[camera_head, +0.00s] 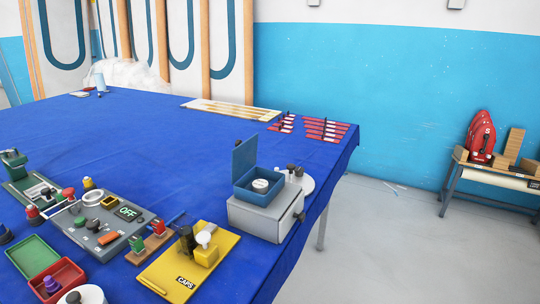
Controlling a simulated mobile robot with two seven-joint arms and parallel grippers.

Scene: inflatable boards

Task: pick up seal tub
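No label reading "seal" is legible, so I cannot tell for sure which container is the seal tub. A small blue tub (243,191) with its lid raised sits on a grey box near the table's right edge, with a white round piece (260,186) inside. A red tub (68,273) stands at the lower left, with a purple piece (52,284) inside. An open green tub or lid (34,257) is just behind it. Neither of my grippers is in view.
The grey box (262,219) stands on the blue-covered table (170,130). A yellow board (165,280) labelled CAPS and a grey-green panel marked OFF (107,238) stand at the front. Red strips (325,130) lie at the far right. The table's middle is clear. A bench (490,165) stands right.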

